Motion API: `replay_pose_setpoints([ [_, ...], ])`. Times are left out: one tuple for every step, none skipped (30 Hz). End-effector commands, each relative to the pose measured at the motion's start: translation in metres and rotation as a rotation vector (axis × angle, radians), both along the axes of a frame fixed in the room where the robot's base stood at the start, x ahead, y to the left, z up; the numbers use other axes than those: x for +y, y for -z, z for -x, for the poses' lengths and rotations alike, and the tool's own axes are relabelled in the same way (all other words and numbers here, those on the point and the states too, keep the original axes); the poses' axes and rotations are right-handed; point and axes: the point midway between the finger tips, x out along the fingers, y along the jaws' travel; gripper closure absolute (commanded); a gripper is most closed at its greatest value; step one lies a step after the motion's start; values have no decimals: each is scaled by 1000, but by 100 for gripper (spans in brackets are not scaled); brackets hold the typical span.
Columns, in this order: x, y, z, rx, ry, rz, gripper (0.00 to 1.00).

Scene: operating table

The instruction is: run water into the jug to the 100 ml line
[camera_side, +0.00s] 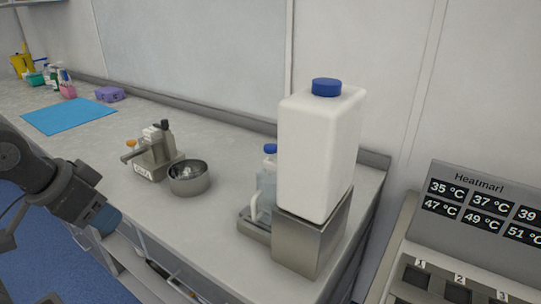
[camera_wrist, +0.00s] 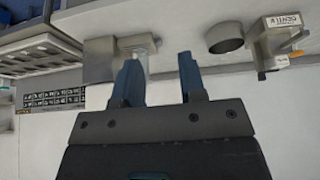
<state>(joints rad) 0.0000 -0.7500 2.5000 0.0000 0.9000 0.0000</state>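A white water container (camera_side: 318,155) with a blue cap stands on a steel block (camera_side: 312,238) at the bench's right end. The clear jug (camera_side: 266,187), with a pale handle, stands upright on a small grey tray (camera_side: 254,229) left of the block. Its marks and any water level cannot be read. A blue top (camera_side: 270,149) shows above it; whether it belongs to a tap is unclear. My gripper (camera_side: 108,220) is at the left, off the bench front, well apart from the jug. In the wrist view my gripper (camera_wrist: 158,65) is open and empty; the jug is partly hidden behind one finger.
A steel bowl (camera_side: 188,178) and a labelled metal device (camera_side: 153,155) stand left of the jug. A blue mat (camera_side: 68,116), a purple box (camera_side: 109,94) and bottles lie farther left. A Heatmarl unit (camera_side: 478,215) stands at right. The bench front is clear.

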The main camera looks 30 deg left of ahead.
Motion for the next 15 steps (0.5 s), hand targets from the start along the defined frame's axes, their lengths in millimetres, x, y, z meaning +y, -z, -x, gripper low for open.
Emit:
replay_pose_setpoints([
  [0, 0, 0, 0, 0, 0, 62],
  [0, 0, 0, 0, 0, 0, 62],
  [0, 0, 0, 0, 0, 0, 64],
  [0, 0, 0, 0, 0, 0, 67],
  [0, -1, -1, 0, 0, 0, 70],
  [0, -3, -2, 0, 0, 0, 74],
  [0, -5, -4, 1, 1, 0, 77],
  [-1, -8, -6, 3, 1, 0, 80],
  [-2, -13, -10, 6, 2, 1, 84],
  [-2, -18, -14, 9, 3, 2, 86],
  [-3, -24, -18, 12, 4, 3, 89],
  [-4, -32, -25, 17, 6, 3, 93],
  [-5, -40, -31, 20, 7, 3, 96],
  [-6, -47, -38, 26, 9, 3, 99],
  [-8, -58, -47, 31, 10, 4, 100],
])
